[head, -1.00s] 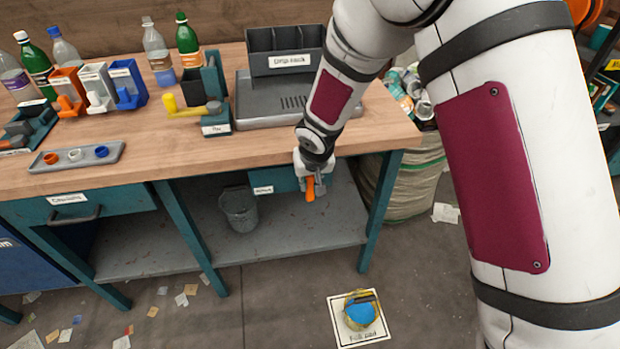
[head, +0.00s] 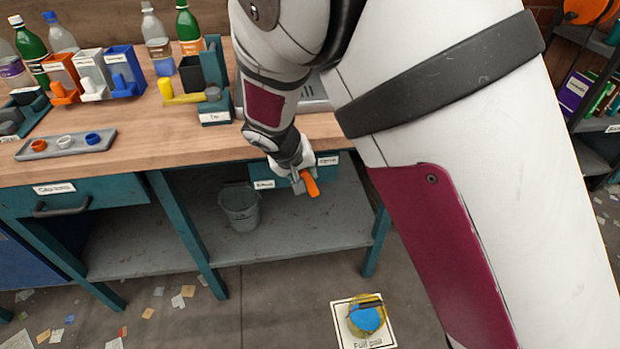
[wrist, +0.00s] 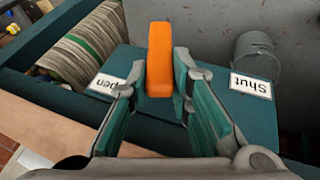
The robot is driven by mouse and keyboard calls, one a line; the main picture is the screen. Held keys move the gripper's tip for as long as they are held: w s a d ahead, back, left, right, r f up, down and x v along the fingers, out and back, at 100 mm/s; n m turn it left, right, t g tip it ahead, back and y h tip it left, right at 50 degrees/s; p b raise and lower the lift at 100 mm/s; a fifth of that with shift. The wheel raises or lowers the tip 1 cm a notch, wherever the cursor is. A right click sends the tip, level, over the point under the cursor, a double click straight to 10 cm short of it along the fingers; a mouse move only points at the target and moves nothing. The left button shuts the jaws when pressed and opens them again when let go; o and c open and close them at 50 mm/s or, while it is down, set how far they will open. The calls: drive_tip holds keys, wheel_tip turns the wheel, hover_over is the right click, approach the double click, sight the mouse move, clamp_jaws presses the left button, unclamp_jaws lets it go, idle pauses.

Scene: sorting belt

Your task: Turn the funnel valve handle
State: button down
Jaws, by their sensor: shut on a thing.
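The funnel valve handle is an orange bar (head: 311,184) at the front of a teal panel (head: 268,170) under the bench top. In the wrist view the handle (wrist: 160,58) points up in the picture, between the label ending in "pen" (wrist: 104,84) on the left and the "Shut" label (wrist: 250,85) on the right. My gripper (wrist: 162,85) is shut on the handle, one finger on each side. In the head view my gripper (head: 301,183) reaches down past the bench edge, and the handle's far end sticks out to the lower right. The funnel itself is not clearly visible.
A grey bucket (head: 240,207) stands on the lower shelf beside the panel. The bench top (head: 150,133) holds bottles, bins and a tray of rings (head: 66,145). A floor pad (head: 362,336) bears a blue and yellow object. A striped sack (wrist: 92,45) is beyond the panel.

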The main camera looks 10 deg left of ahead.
drive_tip(key=s+a+f+n+t+h+b, duration=0.1)
drive_tip(key=a+f+n+t+h+b, duration=0.2)
drive_tip(key=f+t+h+b, duration=0.3)
drive_tip(key=shift+s+a+f+n+h+b, duration=0.2)
drive_tip(key=shift+a+f+n+h+b, duration=0.5)
drive_tip(key=shift+h, duration=2.2)
drive_tip(key=shift+a+r+m, duration=0.15)
drive_tip(key=shift+m, duration=0.15)
drive_tip(key=c, duration=1.4)
unclamp_jaws()
drive_tip(key=shift+c, duration=0.2)
drive_tip(key=shift+a, duration=0.1)
drive_tip(key=v, duration=1.2)
